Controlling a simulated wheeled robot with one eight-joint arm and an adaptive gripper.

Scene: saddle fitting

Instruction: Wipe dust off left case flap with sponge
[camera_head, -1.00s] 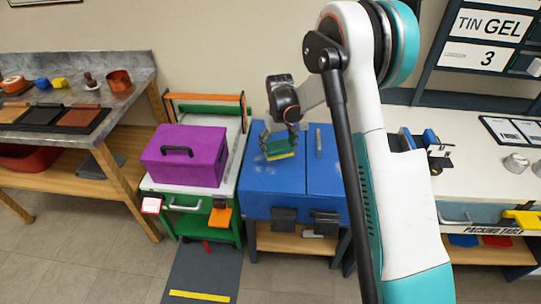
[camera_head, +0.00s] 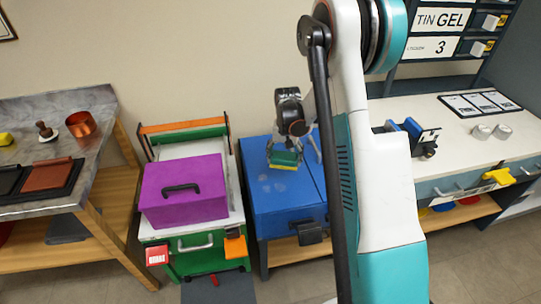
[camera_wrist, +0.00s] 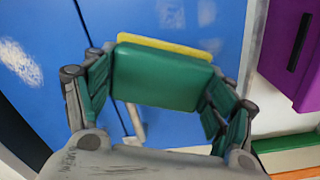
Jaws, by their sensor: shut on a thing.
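The sponge (camera_head: 285,160), green with a yellow layer underneath, is held in my gripper (camera_head: 284,150). In the wrist view the green block (camera_wrist: 162,76) sits between the two jointed fingers (camera_wrist: 160,100). The blue case's left flap (camera_head: 264,203) lies flat, with pale dust patches showing near the sponge. My gripper is over the far part of this flap; I cannot tell whether the sponge touches it. In the wrist view, pale dust patches (camera_wrist: 171,13) lie beyond the sponge, and another smear (camera_wrist: 20,62) lies across the seam. My arm hides much of the right flap.
A purple box (camera_head: 184,192) with a black handle stands on the green cart left of the blue case. A workbench (camera_head: 40,150) is at the left. The white packing table (camera_head: 450,140) is at the right, with jars and cards.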

